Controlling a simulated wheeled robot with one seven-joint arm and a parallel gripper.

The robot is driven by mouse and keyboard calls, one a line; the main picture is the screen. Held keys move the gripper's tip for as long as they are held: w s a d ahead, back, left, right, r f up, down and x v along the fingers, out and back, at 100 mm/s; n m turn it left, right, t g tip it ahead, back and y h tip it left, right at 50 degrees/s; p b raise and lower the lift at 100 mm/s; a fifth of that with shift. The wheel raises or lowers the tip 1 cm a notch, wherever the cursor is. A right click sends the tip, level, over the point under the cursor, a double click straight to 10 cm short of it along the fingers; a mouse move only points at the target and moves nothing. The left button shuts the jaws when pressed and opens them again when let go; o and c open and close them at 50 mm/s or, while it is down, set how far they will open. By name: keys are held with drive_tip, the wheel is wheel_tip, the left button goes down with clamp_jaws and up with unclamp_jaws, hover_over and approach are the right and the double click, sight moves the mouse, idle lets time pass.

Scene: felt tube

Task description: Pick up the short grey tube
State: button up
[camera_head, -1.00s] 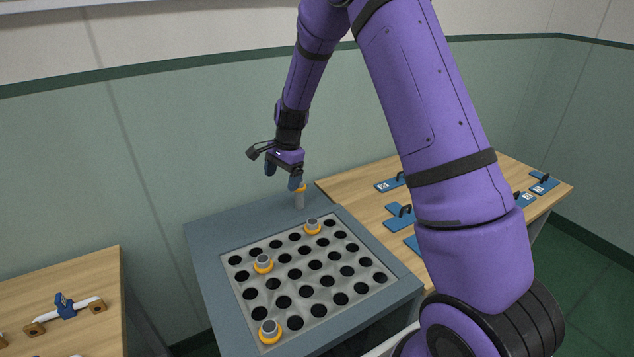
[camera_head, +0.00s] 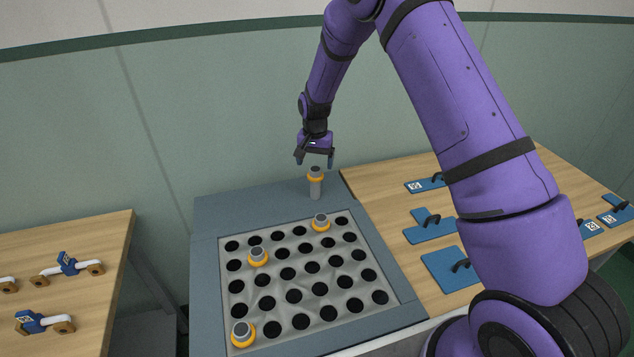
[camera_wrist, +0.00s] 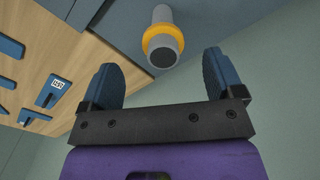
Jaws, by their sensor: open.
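A short grey tube (camera_head: 316,184) with an orange ring stands upright on the blue-grey border at the back of the holed table. In the wrist view the tube (camera_wrist: 162,45) is seen along its length, dark end toward the camera, ahead of and between the finger lines. My gripper (camera_head: 316,164) is open, just above the tube's top in the head view. In the wrist view my gripper (camera_wrist: 160,75) shows two blue fingers spread apart with nothing between them. I cannot tell the exact gap to the tube.
Three more orange-ringed grey tubes sit in the holed panel (camera_head: 295,290): at the back right (camera_head: 321,222), mid left (camera_head: 258,256) and front left (camera_head: 243,333). A wooden table (camera_head: 470,205) on the right bears blue handled plates. Another wooden table (camera_head: 100,235) stands at the left.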

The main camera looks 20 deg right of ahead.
sight(315, 169)
drive_tip(key=shift+w+d+f, duration=0.1)
drive_tip(key=shift+w+f, duration=0.05)
drive_tip(key=shift+f, duration=1)
drive_tip(key=shift+w+f, duration=0.2)
drive_tip(key=shift+f, duration=0.9)
drive_tip(key=shift+w+d+f, duration=0.1)
drive_tip(key=shift+w+f, duration=0.05)
drive_tip(key=shift+f, duration=1)
drive_tip(key=c, duration=1)
drive_tip(key=shift+r, duration=0.15)
wheel_tip(315, 169, up, 21)
drive_tip(key=shift+f, duration=0.15)
drive_tip(key=shift+s, duration=0.1)
